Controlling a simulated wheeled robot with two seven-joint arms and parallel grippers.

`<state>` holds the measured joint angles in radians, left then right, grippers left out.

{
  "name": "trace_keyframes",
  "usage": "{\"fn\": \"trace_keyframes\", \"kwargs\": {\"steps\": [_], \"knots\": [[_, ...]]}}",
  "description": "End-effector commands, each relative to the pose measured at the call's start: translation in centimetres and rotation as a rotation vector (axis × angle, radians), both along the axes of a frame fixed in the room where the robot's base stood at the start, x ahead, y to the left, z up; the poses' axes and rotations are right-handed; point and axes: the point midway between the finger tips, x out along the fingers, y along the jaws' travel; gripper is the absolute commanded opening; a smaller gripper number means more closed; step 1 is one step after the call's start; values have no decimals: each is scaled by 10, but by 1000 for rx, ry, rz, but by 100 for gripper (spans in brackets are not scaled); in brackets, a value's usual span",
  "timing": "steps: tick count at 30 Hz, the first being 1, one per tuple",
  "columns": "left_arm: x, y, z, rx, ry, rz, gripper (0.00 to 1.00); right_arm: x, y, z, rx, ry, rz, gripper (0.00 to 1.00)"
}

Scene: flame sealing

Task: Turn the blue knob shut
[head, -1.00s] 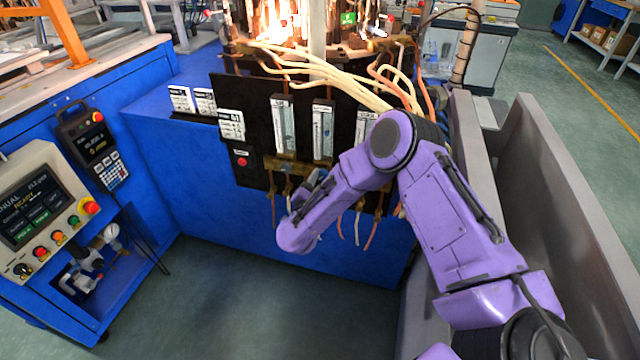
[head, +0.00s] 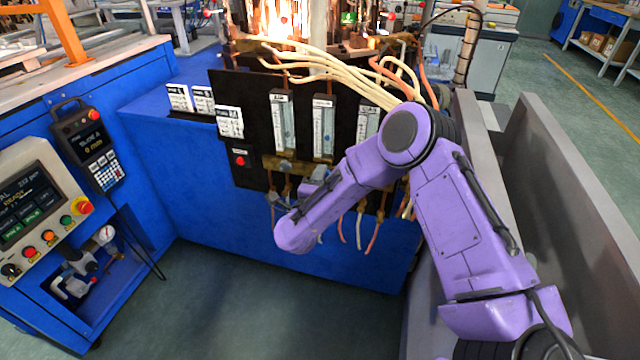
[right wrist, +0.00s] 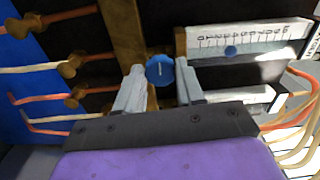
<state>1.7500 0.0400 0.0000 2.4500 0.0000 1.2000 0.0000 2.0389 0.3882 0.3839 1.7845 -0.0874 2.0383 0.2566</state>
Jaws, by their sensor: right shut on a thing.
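The blue knob (right wrist: 160,71) shows in the right wrist view, with a pale line on its round face. It sits on a brass fitting at the end of a flow meter (right wrist: 250,45) with a number scale and a blue float. My right gripper (right wrist: 160,80) is shut on the knob, one grey finger on each side. In the head view my right gripper (head: 318,184) is at the brass strip below the flow meters, mostly hidden by my purple forearm, and the knob cannot be made out. My left gripper is not in view.
Pale and orange hoses (head: 330,70) arch above the panel (head: 255,100), and more hang below it. A red button (head: 240,160) is left of the meters. A control box (head: 40,210) stands at the left. Flames burn at the back. The floor in front is clear.

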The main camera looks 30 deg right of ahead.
Motion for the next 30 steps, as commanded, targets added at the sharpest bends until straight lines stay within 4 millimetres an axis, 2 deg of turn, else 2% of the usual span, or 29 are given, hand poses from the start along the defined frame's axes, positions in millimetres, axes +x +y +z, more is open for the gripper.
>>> {"fn": "trace_keyframes", "kwargs": {"steps": [1, 12, 29, 30], "knots": [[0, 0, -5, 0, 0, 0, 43, -1, 0, -4, 21, -17, -1, 7], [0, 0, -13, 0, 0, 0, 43, -2, 0, -3, 131, -144, -1, 7], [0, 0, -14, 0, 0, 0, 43, -2, 1, -3, 152, -167, -1, 7], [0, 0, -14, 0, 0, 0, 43, -2, 1, -3, 152, -167, -1, 41]]}}
